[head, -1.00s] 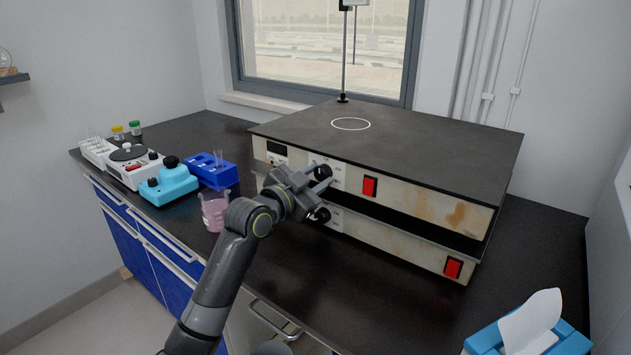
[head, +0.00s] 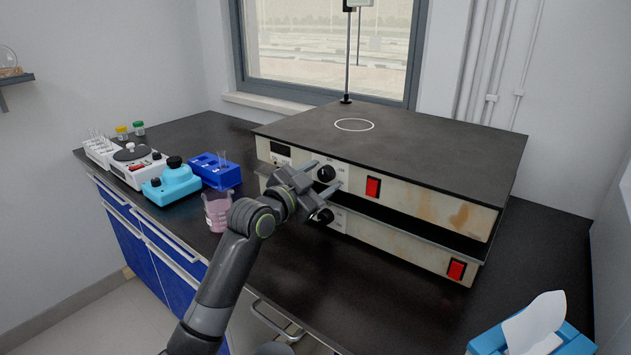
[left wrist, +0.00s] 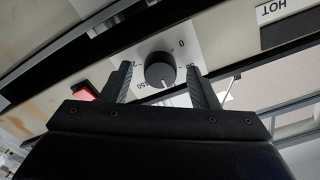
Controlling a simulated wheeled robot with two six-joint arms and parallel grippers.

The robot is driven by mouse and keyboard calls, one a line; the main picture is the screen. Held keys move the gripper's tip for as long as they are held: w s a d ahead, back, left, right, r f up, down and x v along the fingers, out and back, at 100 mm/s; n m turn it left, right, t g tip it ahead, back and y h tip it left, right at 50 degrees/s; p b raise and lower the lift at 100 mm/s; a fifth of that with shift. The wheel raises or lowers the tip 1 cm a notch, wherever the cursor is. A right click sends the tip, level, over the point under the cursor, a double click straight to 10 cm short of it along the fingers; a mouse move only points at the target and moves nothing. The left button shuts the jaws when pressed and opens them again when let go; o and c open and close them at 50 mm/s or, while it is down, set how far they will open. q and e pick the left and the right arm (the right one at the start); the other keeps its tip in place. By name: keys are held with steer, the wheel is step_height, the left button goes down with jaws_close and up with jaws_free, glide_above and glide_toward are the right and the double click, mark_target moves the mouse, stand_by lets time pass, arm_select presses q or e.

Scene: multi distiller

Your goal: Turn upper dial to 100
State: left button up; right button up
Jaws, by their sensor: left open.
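The upper dial (head: 326,174) is a round black knob on the pale front panel of the upper hot plate (head: 410,194). In the left wrist view the dial (left wrist: 160,70) shows a white mark pointing down in the picture, beside a printed number ending in 50. Other scale numbers are partly hidden by the fingers. My left gripper (head: 325,176) is open in front of the panel. In the left wrist view its fingers (left wrist: 160,76) stand either side of the dial, with a gap on both sides. My right gripper is not in view.
A lower dial (head: 322,216) sits on the lower unit, just below my gripper. Red switches (head: 373,187) (head: 456,270) are to the right. A beaker of pink liquid (head: 217,212), a blue rack (head: 214,172) and a turquoise device (head: 171,184) stand left.

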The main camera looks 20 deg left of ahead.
arm_select(q)
steer(key=shift+s, duration=0.15)
steer(key=p+v, duration=0.1)
steer(key=v, duration=1.6)
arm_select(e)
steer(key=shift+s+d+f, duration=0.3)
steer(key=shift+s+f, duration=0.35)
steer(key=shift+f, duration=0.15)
arm_select(q)
steer(key=shift+a, duration=0.1)
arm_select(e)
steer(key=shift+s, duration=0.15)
